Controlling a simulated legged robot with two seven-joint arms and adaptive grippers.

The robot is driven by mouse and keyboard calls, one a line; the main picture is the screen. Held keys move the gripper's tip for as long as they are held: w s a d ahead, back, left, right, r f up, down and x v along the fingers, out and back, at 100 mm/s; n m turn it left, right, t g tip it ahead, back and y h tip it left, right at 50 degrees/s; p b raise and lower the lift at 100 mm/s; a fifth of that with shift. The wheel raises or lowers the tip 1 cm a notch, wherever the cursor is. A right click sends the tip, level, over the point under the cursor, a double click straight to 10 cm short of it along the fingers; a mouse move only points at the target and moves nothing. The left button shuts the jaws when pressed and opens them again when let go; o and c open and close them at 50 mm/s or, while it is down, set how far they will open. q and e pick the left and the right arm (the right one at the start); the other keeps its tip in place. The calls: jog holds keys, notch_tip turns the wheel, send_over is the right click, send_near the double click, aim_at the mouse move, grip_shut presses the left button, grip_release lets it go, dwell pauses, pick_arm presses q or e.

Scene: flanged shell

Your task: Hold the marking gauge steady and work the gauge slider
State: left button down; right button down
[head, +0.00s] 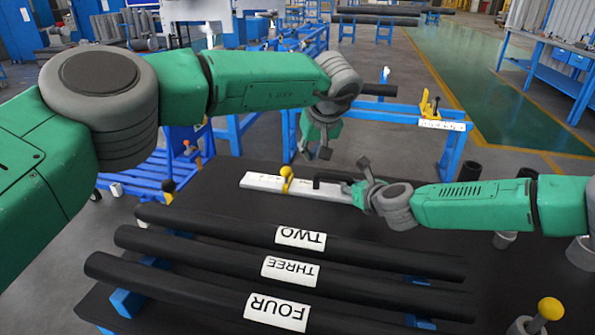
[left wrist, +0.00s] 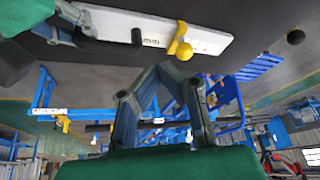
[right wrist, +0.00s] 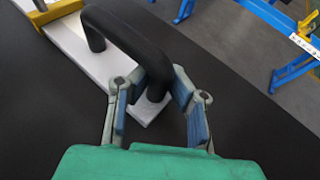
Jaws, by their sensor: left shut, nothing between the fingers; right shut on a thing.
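The marking gauge is a white flat bar (head: 262,182) lying on the dark table, with a black bracket-shaped handle (head: 328,178) near its right end. Its gauge slider (head: 287,178) is a yellow clamp with a round knob, sitting around the bar left of the handle; it also shows in the left wrist view (left wrist: 180,42). My right gripper (right wrist: 157,100) is shut on the near leg of the handle. My left gripper (head: 316,154) is shut and empty, above and behind the bar, to the right of the slider and apart from it.
Three black tubes (head: 190,218) labelled TWO, THREE and FOUR lie across the table in front of the gauge. Black and grey cylinders (head: 471,172) stand at the right, with a yellow-knobbed piece (head: 549,308) nearer. A blue stand (head: 450,150) is behind the table.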

aim_at(288, 174)
jog(key=shift+d, duration=0.1)
pick_arm(q)
jog(key=w+f+m, duration=0.1)
jog(key=f+m, duration=0.1)
jog(key=w+f+m+t+y, duration=0.1)
jog(key=f+m, duration=0.1)
jog(key=f, duration=0.1)
jog(key=w+f+m, duration=0.1)
jog(key=f+m, duration=0.1)
jog(key=m, duration=0.1)
jog(key=shift+w+f, duration=0.35)
jog(key=a, duration=0.1)
jog(key=w+a, duration=0.1)
jog(key=a, duration=0.1)
jog(key=shift+w+f, duration=0.1)
jog(key=shift+f, duration=0.1)
jog(key=shift+w+a, duration=0.1)
jog(key=shift+a, duration=0.25)
